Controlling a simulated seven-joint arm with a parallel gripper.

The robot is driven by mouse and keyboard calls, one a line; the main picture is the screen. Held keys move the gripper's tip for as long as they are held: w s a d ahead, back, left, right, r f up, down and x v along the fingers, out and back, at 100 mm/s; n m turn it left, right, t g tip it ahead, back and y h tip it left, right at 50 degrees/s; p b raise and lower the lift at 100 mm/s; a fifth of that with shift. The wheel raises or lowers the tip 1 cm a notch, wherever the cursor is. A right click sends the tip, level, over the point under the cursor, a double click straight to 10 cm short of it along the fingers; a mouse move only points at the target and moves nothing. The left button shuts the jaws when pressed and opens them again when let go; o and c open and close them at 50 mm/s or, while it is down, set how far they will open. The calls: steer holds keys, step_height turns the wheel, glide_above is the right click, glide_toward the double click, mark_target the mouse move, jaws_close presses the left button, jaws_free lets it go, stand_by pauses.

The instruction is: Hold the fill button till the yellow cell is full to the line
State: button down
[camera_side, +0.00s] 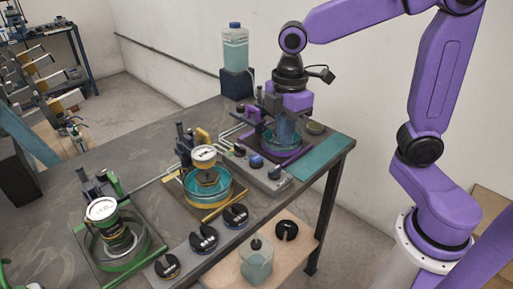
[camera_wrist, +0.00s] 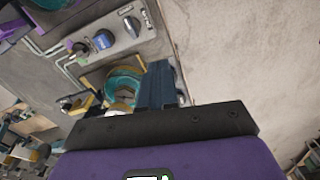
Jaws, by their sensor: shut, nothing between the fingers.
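The yellow cell (camera_side: 182,190) is a round clear vessel in a yellow frame, with teal liquid inside and a white-faced gauge (camera_side: 204,154) above it. I cannot make out its fill line or the exact level. It shows partly in the wrist view (camera_wrist: 126,78). A grey control panel (camera_side: 240,166) carries a blue button (camera_side: 256,161), a black knob and a grey knob; labels are too small to read. The blue button also shows in the wrist view (camera_wrist: 103,40). My gripper (camera_wrist: 160,66) is shut and empty, apart from the button. In the side view it is above the purple cell.
A purple-framed cell (camera_side: 300,155) stands behind the panel, and a green-framed cell (camera_side: 150,250) at the front left. Several black slotted weights (camera_side: 203,239) lie along the front edge. A teal bottle (camera_side: 235,50) stands at the back. A teal mat (camera_side: 320,158) lies at right.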

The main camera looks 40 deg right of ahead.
steer(key=r+n, duration=0.1)
steer(key=n, duration=0.1)
glide_above(257, 157)
steer(key=s, duration=0.1)
steer(key=shift+w+r, duration=0.3)
steer(key=shift+w, duration=0.35)
step_height(257, 157, down, 14)
stand_by(0.4)
